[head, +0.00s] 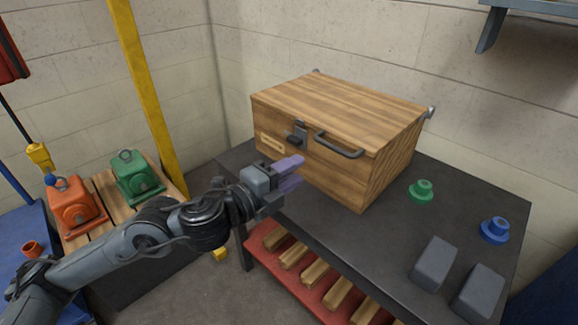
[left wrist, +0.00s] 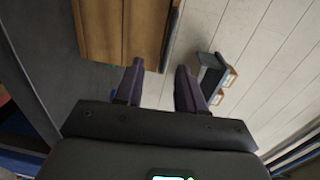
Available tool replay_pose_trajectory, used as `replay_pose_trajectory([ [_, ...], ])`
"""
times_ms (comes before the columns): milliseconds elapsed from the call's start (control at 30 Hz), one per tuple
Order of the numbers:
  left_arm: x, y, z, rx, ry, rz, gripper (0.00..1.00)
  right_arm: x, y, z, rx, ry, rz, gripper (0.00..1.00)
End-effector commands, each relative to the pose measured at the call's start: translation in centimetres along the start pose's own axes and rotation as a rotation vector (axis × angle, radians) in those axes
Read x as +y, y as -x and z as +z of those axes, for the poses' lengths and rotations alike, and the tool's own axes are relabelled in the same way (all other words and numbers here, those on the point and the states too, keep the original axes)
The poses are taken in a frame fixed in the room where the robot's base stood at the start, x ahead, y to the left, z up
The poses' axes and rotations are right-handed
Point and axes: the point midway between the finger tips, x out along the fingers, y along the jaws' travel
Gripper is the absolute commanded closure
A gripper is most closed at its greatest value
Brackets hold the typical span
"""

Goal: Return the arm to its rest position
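My left arm reaches in from the lower left in the head view. Its gripper (head: 291,174), with purple fingers, is in front of the wooden chest (head: 335,105), near the table's front edge. The left wrist view shows the two fingers (left wrist: 160,85) apart, with nothing between them. The chest has its lid down, with a dark latch (head: 297,134) and a handle (head: 339,146) on its front. Whether the fingers touch the chest cannot be told for sure. My right gripper is not in view.
The dark table (head: 405,222) holds a green flanged part (head: 421,191), a blue one (head: 495,230) and two grey blocks (head: 435,263). A red lower shelf (head: 262,246) holds several wooden bars. Orange (head: 76,205) and green (head: 137,177) motors stand left, near a yellow post (head: 148,90).

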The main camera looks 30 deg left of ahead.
Motion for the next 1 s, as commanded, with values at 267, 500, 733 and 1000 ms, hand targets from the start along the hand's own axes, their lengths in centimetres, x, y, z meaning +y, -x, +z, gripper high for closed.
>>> replay_pose_trajectory([
  [267,-0.1,0.2,-0.4,0.008,0.0,-0.001,0.61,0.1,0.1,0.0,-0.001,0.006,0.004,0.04],
  [500,-0.1,0.2,-0.4,0.008,0.0,-0.001,0.61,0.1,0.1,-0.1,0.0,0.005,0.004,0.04],
  [733,0.6,0.3,-0.7,0.013,0.018,0.044,0.61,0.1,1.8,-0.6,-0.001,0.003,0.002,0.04],
  [1000,4.1,2.0,-5.4,0.077,0.243,0.234,0.61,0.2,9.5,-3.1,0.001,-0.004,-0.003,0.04],
])
